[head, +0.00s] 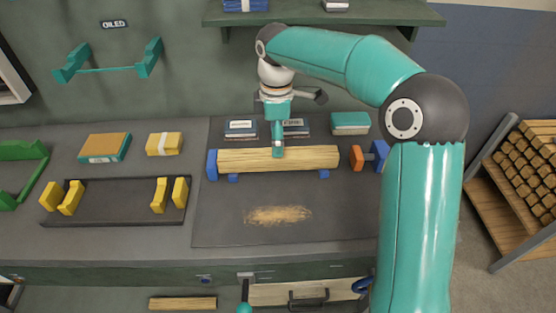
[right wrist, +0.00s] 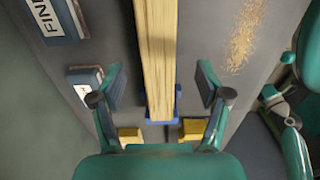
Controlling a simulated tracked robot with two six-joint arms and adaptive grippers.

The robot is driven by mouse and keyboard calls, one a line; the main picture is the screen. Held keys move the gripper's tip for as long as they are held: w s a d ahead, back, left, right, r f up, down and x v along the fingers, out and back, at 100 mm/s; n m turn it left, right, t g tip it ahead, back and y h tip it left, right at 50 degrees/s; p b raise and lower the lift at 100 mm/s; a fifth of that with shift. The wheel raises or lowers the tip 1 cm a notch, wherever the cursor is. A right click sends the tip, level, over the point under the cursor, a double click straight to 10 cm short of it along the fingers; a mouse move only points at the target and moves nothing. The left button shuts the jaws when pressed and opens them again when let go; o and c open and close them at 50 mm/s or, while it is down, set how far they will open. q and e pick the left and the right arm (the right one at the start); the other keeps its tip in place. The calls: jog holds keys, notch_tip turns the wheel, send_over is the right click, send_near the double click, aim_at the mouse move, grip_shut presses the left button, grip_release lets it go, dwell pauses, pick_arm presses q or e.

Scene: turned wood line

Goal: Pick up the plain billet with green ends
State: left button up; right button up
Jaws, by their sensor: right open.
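A long pale wood billet (head: 300,158) lies level across a blue holder (head: 212,165) on the dark mat. No green shows at its ends, as far as I can see. My right gripper (head: 278,150) is above the billet, left of its middle in the head view. In the right wrist view my right gripper (right wrist: 161,84) is open, with one finger on each side of the billet (right wrist: 158,50) and gaps between. Only a small teal part, probably of my left gripper (head: 244,300), shows at the head view's bottom edge; its jaws cannot be made out.
Labelled boxes (head: 241,128) and a teal-sided box (head: 350,123) stand behind the billet. An orange and blue clamp (head: 377,155) is to its right. A black tray with yellow blocks (head: 115,207) is to the left. Wood dust (head: 278,215) lies on the open mat in front.

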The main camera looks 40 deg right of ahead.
aim_at(278, 159)
jog(key=shift+d+f, duration=0.2)
jog(key=shift+f, duration=3)
grip_shut()
